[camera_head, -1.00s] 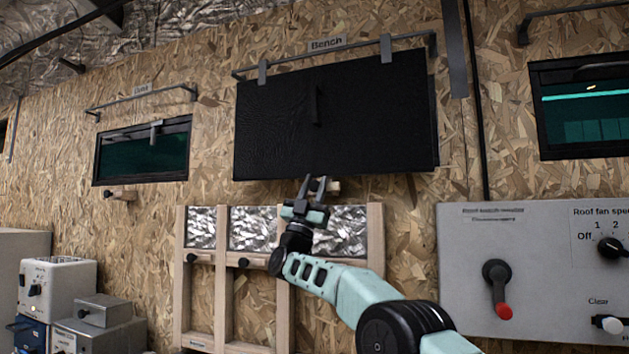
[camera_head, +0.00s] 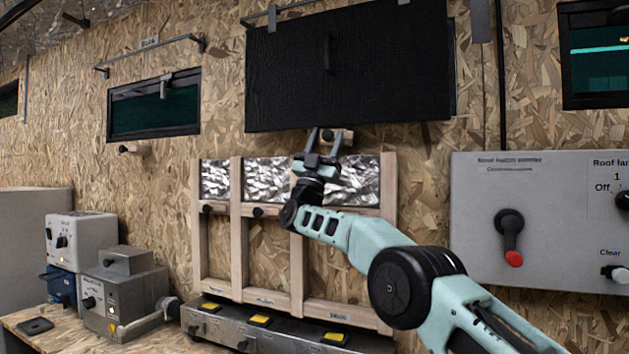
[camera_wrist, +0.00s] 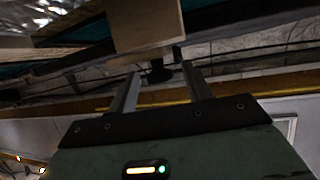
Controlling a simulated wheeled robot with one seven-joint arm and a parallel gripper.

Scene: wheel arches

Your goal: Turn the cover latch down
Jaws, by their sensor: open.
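The black bench cover (camera_head: 350,75) hangs flat on the chipboard wall in the head view. A small light wooden latch block (camera_head: 343,137) is at its lower edge, partly hidden by my fingers. My gripper (camera_head: 320,134) points up, open, just below the cover at this block. In the wrist view, a wooden block (camera_wrist: 145,25) is above and beyond my open fingers (camera_wrist: 162,78). A dark knob (camera_wrist: 158,72) shows between the fingers. I cannot tell whether either finger touches the block.
A wooden frame with foil panels (camera_head: 268,182) stands below the cover, close behind my arm. A grey control panel (camera_head: 555,210) with a red-tipped lever (camera_head: 511,240) is to the right. Grey boxes (camera_head: 125,295) stand at lower left. A smaller window (camera_head: 155,105) is at left.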

